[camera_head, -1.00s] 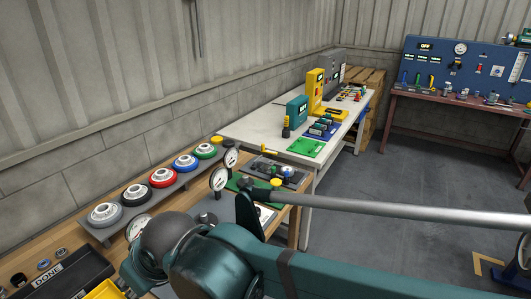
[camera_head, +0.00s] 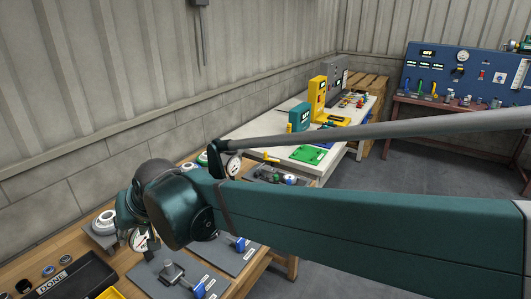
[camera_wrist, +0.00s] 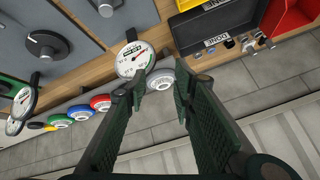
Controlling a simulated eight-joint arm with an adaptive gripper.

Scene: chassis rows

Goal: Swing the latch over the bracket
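Two grey plates lie on the wooden bench in the head view. The nearer plate (camera_head: 150,281) carries a grey block (camera_head: 172,272) and a blue-ended part (camera_head: 198,289). The farther plate (camera_head: 218,255) carries another blue part (camera_head: 240,243). I cannot tell which of these parts are the latch and the bracket. My gripper (camera_wrist: 160,76) is open and empty in the wrist view, with its fingers apart over the gauge and disc row. In the head view my arm hides most of it.
A round dial gauge (camera_wrist: 133,59) stands close beside the left fingertip. Coloured discs (camera_wrist: 100,103) line the rack near the wall. A black DONE tray (camera_head: 68,278) sits at the bench's near left. A white table (camera_head: 270,130) stands beyond the bench.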

